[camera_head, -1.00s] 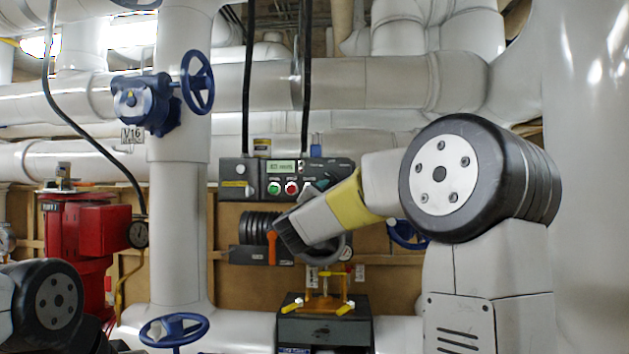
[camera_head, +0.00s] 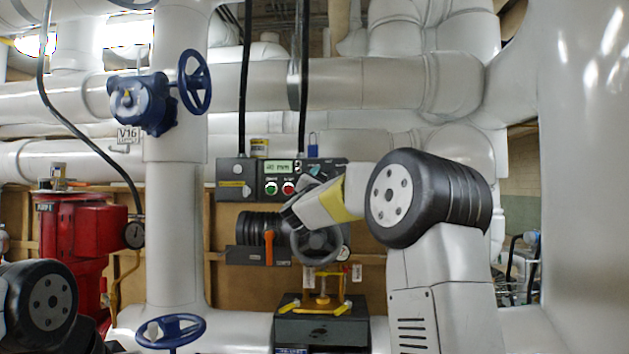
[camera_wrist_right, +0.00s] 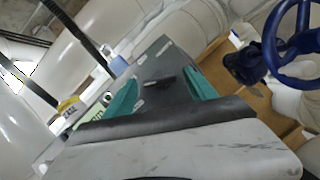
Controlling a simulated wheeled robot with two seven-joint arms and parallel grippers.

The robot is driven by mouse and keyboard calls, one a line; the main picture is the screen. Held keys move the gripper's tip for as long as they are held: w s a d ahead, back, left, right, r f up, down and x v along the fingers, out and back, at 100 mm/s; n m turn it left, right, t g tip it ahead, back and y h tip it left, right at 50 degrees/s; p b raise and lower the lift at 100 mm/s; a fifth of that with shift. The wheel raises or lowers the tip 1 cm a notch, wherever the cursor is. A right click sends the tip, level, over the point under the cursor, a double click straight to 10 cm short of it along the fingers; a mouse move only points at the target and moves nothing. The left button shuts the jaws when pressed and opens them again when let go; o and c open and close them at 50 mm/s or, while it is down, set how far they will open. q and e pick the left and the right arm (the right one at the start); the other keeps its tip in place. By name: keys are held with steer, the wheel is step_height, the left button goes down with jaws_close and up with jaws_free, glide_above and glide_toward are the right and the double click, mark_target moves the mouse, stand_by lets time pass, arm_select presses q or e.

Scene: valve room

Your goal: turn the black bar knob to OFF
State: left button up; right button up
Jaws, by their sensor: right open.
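The black bar knob (camera_wrist_right: 165,81) shows in the right wrist view as a short dark bar on the face of the grey control panel (camera_wrist_right: 150,64). In that view the teal fingers of my right gripper (camera_wrist_right: 153,65) are spread apart, one on each side of the knob, with nothing held. I cannot tell whether they touch the panel. In the head view the control panel (camera_head: 235,178) has a lit display, a green button and a red button. My right gripper (camera_head: 318,173) is in front of its right part, and the knob is hidden there. My left gripper is out of view.
Below the panel are an orange lever (camera_head: 269,245) and a round dark wheel partly behind my right wrist. A blue handwheel (camera_wrist_right: 290,42) is at the right in the wrist view. A black box (camera_head: 322,332) with a yellow-handled fitting stands lower down.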

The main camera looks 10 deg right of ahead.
steer(key=shift+c, duration=0.3)
steer(key=c, duration=1.3)
steer(key=shift+m, duration=0.5)
steer(key=m+g, duration=0.1)
steer(key=m, duration=0.3)
steer(key=m+g, duration=0.2)
steer(key=m, duration=0.2)
steer(key=m+g+h, duration=0.1)
steer(key=m+g, duration=0.1)
steer(key=m, duration=0.2)
steer(key=shift+a+r, duration=0.15)
steer(key=shift+r, duration=0.1)
steer(key=shift+m, duration=0.4)
